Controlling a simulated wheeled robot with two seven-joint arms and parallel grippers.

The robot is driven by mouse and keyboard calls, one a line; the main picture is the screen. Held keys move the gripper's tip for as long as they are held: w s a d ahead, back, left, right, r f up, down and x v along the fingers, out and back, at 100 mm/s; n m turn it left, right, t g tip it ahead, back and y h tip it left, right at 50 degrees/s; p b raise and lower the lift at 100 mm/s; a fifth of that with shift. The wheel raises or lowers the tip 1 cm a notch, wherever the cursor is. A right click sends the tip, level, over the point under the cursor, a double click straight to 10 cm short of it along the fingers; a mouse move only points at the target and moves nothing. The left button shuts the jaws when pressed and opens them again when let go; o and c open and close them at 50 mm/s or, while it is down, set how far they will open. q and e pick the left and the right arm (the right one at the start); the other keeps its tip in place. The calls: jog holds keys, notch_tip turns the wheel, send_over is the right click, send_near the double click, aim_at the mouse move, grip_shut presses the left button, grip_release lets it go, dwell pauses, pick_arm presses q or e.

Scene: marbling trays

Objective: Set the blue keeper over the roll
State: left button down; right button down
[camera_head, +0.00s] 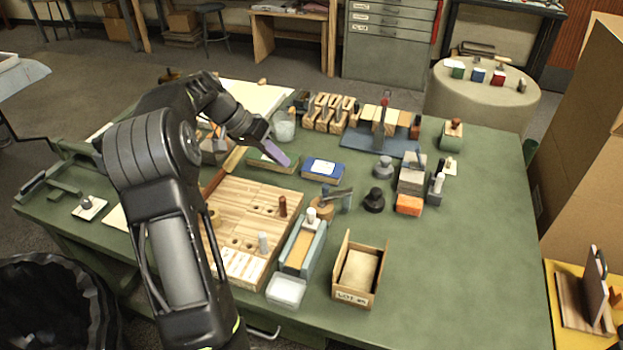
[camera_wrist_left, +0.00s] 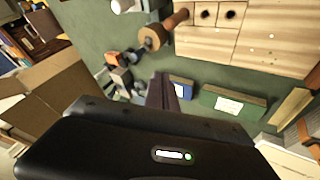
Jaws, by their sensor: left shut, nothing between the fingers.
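My left gripper (camera_head: 277,152) is shut and empty, its purple fingers above the green table near a green box. The shut fingers also show in the left wrist view (camera_wrist_left: 162,92). A blue box with a white label (camera_head: 322,168) lies right of the fingertips, apart from them. Small blue (camera_head: 478,74), green and red blocks stand on the round stand at the back right. I cannot tell which blue thing is the keeper. A tan round piece (camera_head: 320,208) by the wooden board may be the roll; it seems to show in the left wrist view (camera_wrist_left: 152,38). My right gripper is not in view.
A wooden board with holes and pegs (camera_head: 258,197) lies at the table's middle left. A cardboard box (camera_head: 341,291) stands at the front. A blue-grey tray (camera_head: 355,140) and dark knobs stand towards the back right. The table's right side is clear.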

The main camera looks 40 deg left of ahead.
pick_arm(q)
jog(key=p+x, duration=0.1)
jog(key=x, duration=0.6)
jog(key=shift+d+r, duration=0.1)
jog(key=d, duration=0.1)
jog(key=d+p, duration=0.1)
jog(key=w+d, duration=0.1)
jog(key=d, duration=0.1)
jog(key=shift+f+p, duration=0.35)
jog(key=shift+f, duration=0.05)
